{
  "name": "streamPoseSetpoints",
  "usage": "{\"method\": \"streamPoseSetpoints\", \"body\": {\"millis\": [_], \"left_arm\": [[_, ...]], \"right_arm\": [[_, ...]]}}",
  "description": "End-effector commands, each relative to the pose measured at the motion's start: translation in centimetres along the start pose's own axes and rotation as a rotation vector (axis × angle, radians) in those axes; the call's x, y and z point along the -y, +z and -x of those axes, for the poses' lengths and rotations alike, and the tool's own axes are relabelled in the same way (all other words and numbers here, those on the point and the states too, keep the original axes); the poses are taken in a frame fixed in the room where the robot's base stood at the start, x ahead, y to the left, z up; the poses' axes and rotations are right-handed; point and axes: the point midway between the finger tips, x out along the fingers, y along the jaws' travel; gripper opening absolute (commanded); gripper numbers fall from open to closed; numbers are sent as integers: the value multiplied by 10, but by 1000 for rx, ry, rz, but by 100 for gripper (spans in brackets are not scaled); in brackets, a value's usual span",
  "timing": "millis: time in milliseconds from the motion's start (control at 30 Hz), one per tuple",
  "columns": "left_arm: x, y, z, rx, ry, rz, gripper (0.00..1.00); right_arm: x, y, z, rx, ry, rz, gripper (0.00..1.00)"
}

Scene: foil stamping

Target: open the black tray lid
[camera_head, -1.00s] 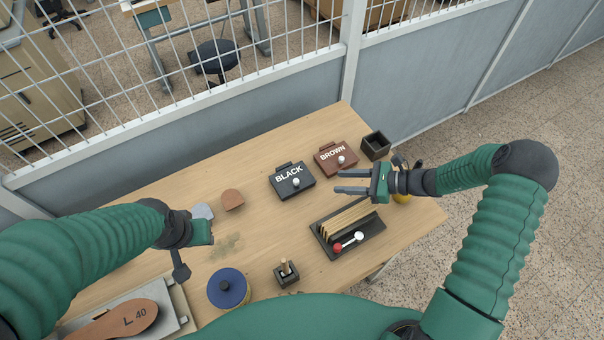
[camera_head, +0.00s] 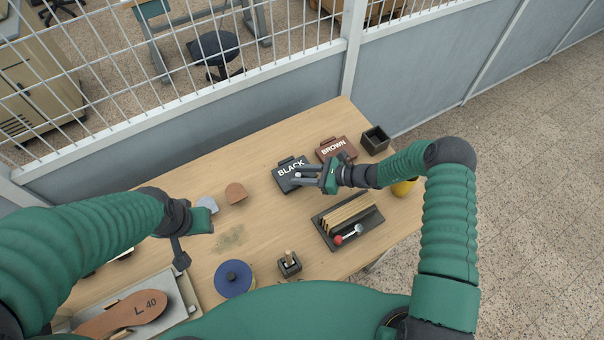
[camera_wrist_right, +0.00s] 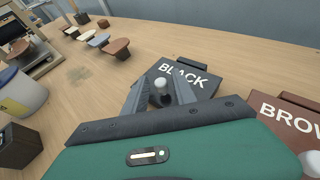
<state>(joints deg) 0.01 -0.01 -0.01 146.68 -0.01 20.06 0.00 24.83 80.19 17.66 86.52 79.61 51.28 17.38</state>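The black tray (camera_head: 285,182) sits shut on the table, with white "BLACK" lettering on its lid. In the right wrist view the black tray (camera_wrist_right: 205,85) has a pale round knob (camera_wrist_right: 160,84) on a dark stem at its near edge. My right gripper (camera_head: 294,174) is over the tray's front edge. In the right wrist view its fingers (camera_wrist_right: 160,90) are apart, one on each side of the knob; contact is not clear. My left gripper (camera_head: 197,222) is over the left of the table, far from the tray; its fingers are hard to make out.
The brown tray (camera_head: 337,149) stands just right of the black one, with an open dark box (camera_head: 375,140) beyond. A rack of strips (camera_head: 347,220) lies in front. A blue-lidded pot (camera_head: 233,278) and small dark holder (camera_head: 289,264) stand nearer me.

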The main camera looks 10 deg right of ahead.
Motion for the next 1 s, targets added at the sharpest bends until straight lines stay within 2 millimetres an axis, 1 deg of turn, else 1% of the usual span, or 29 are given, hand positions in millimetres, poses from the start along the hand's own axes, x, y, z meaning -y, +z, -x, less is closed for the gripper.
{"method": "streamPoseSetpoints", "body": {"millis": [33, 200, 233, 1000], "left_arm": [[0, 0, 0, 0, 0, 0, 36], [0, 0, 0, 0, 0, 0, 36], [0, 0, 0, 0, 0, 0, 36], [0, 0, 0, 0, 0, 0, 36]], "right_arm": [[0, 0, 1, 0, -1, 0, 24], [0, 0, 2, 0, -1, 0, 2], [0, -1, 2, 0, -1, 0, 0], [1, -3, 4, -6, -5, -1, 0]]}}
